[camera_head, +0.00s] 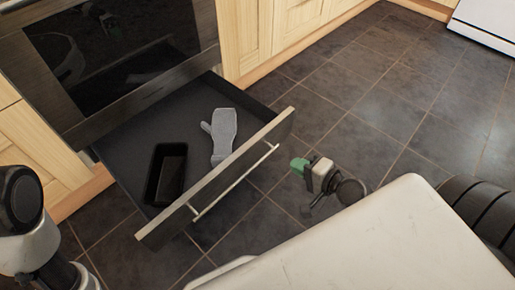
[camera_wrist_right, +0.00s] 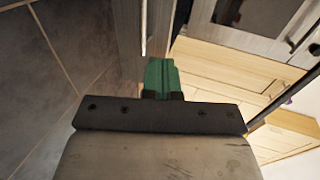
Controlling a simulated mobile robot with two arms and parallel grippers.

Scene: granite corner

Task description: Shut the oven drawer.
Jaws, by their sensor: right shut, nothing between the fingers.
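The oven drawer (camera_head: 214,180) is pulled out below the oven (camera_head: 110,55) in the head view. Its grey front panel carries a long bar handle (camera_head: 235,181). A grey oven mitt (camera_head: 222,135) and a black baking tin (camera_head: 166,174) lie inside the drawer. My right gripper (camera_head: 299,166) has green fingertips and is shut and empty. It is just right of the drawer front's far end in the head view. In the right wrist view the shut fingertips (camera_wrist_right: 162,76) point toward the drawer front, near the handle (camera_wrist_right: 144,28). Contact cannot be told. My left gripper is not in view.
Light wooden cabinets (camera_head: 296,30) flank the oven. The dark tiled floor (camera_head: 350,95) is clear to the right of the drawer. A white appliance (camera_head: 488,22) stands at the far top right. My own white body fills the lower right of the head view.

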